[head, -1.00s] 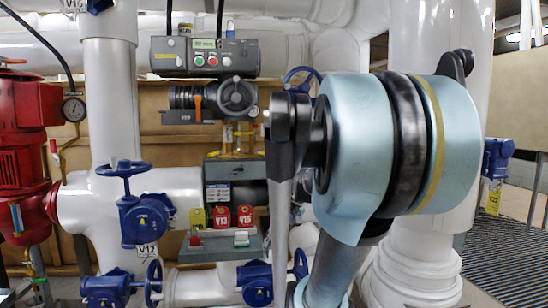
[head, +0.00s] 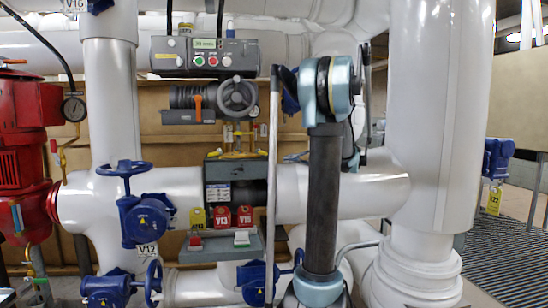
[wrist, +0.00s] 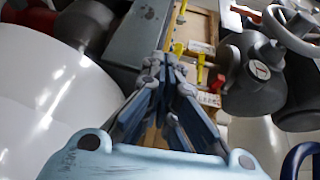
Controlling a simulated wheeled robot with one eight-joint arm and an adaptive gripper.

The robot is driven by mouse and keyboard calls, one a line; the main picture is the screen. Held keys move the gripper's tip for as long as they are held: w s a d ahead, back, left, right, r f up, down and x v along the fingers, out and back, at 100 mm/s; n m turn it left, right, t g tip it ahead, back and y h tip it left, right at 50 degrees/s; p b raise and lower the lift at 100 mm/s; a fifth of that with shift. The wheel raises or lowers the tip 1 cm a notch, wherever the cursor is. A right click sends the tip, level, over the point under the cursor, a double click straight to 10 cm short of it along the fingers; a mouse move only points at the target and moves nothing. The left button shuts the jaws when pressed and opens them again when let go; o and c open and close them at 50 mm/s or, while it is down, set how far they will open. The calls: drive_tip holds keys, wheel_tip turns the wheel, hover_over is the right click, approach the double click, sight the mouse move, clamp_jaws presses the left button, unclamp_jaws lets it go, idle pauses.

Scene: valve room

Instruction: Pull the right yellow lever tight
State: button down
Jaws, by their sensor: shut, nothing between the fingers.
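Small yellow levers and fittings (head: 238,153) sit above the grey box, below the grey handwheel, in the head view. They are too small there to tell the right lever's angle. In the wrist view, yellow lever parts (wrist: 201,68) show just beyond and right of my fingertips, near small white labels. I cannot tell for sure which is the right lever. My gripper (wrist: 163,66) is shut and empty, its fingertips pointing toward the fittings, with no clear contact. In the head view my gripper is not distinguishable behind my arm.
The grey box (head: 222,170) lies below the levers, with yellow and red tags beneath. The grey handwheel (head: 237,97) is above; it also shows in the wrist view (wrist: 290,22). A blue valve (head: 143,215) stands left. A thick white pipe (head: 435,130) rises right.

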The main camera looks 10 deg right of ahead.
sight(262, 153)
drive_tip(key=shift+t+y, duration=0.4)
drive_tip(key=shift+y, duration=0.1)
drive_tip(key=d, duration=0.1)
drive_tip(key=w+d+r, duration=0.1)
drive_tip(key=d, duration=0.1)
drive_tip(key=shift+w+d+r, duration=0.25)
drive_tip(key=shift+w, duration=0.15)
drive_tip(key=shift+a, duration=0.1)
drive_tip(key=x, duration=1)
drive_tip(key=shift+d, duration=0.25)
